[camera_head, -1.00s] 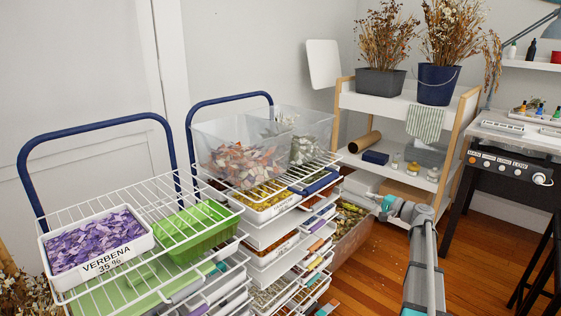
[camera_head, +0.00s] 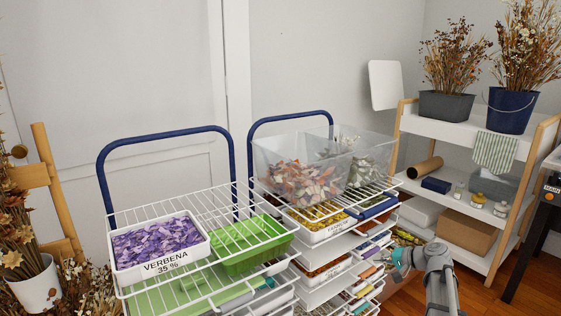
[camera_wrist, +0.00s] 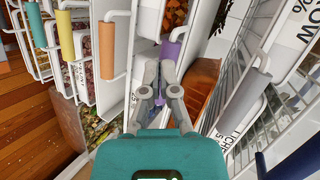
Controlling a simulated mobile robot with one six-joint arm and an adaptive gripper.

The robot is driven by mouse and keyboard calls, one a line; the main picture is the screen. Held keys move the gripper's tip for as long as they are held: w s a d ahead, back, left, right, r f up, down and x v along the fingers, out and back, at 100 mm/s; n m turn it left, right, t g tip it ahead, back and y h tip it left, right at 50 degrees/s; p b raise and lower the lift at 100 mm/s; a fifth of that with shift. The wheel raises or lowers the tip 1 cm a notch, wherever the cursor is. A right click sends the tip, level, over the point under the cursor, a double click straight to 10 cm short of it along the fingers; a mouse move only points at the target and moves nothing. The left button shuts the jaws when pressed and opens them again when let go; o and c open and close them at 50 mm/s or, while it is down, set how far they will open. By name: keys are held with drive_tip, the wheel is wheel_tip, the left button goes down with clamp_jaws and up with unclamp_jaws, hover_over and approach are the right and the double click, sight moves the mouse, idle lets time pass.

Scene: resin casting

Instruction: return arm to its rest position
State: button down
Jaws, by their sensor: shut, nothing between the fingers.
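My gripper (camera_wrist: 160,98) shows in the wrist view with its grey fingers together and nothing between them. It points at the wire drawer rack, with coloured handles such as the orange handle (camera_wrist: 107,50) around it. In the head view the teal end of my gripper (camera_head: 396,261) is low at the right, beside the right drawer stack. Its fingertips are too small to make out there. My arm rises from the bottom edge and bends at its top.
The right drawer stack (camera_head: 325,252) stands close to my gripper. A wire-topped cart carries a purple-filled VERBENA tray (camera_head: 161,245) and a green basket (camera_head: 247,240). A white shelf (camera_head: 455,123) with dried flowers stands behind. Some wooden floor (camera_head: 505,290) is clear at the lower right.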

drive_tip(key=s+a+f+n+g+h, duration=0.3)
drive_tip(key=s+a+f+g, duration=0.3)
drive_tip(key=s+a, duration=0.4)
drive_tip(key=s+a+f+n+g+h, duration=0.1)
drive_tip(key=s+a+f+n+h, duration=0.15)
drive_tip(key=s, duration=0.35)
drive_tip(key=s+a+f+n+g+h, duration=0.1)
drive_tip(key=s+a+h, duration=0.25)
drive_tip(key=s, duration=0.25)
wheel_tip(320, 180, up, 33)
drive_tip(key=p, duration=3.3)
drive_tip(key=shift+w+d+h+p, duration=0.25)
drive_tip(key=shift+d+h+p, duration=0.05)
drive_tip(key=shift+d, duration=0.1)
